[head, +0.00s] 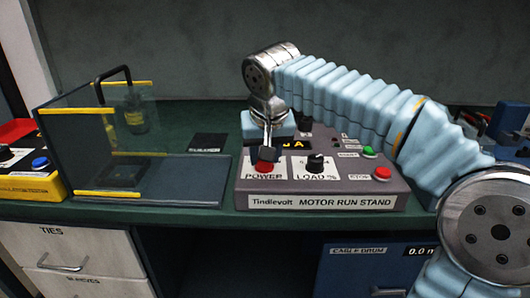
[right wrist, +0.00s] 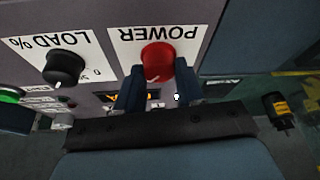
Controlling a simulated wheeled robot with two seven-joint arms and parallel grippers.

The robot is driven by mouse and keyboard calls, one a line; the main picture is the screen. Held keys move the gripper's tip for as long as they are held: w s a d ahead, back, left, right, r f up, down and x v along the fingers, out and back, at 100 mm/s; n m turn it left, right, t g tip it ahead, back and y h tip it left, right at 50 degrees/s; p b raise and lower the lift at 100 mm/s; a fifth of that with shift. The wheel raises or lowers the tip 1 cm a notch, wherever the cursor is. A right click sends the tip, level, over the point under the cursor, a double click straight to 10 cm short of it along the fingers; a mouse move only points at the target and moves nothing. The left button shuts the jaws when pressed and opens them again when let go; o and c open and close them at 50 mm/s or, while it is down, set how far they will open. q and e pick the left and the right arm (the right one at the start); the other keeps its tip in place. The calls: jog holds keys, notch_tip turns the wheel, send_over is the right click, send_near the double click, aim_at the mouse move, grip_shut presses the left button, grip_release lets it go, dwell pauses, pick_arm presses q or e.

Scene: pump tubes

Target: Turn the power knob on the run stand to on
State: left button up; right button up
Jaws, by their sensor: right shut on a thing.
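The run stand (head: 320,202) is a grey sloped box labelled "Tindlevolt MOTOR RUN STAND" on the green bench. Its red power knob (head: 264,167) sits at the left of its panel. In the right wrist view the red knob (right wrist: 158,62) has a pale pointer mark, seen upside down with the panel. My right gripper (right wrist: 160,88) is shut on the power knob, with a finger on each side of it. In the head view my right gripper (head: 267,153) comes down on the knob from above and hides part of the panel display. My left gripper is not in view.
A black LOAD % knob (head: 315,163) is just right of the power knob. A green button (head: 369,152) and a red button (head: 382,173) are farther right. A clear-walled enclosure with yellow edges (head: 115,193) stands to the left.

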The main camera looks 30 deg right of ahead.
dwell(0.3)
jog(key=o, duration=1)
jog(key=shift+o, duration=0.2)
jog(key=v, duration=1.3)
jog(key=shift+r, duration=0.35)
jog(key=shift+s, duration=0.15)
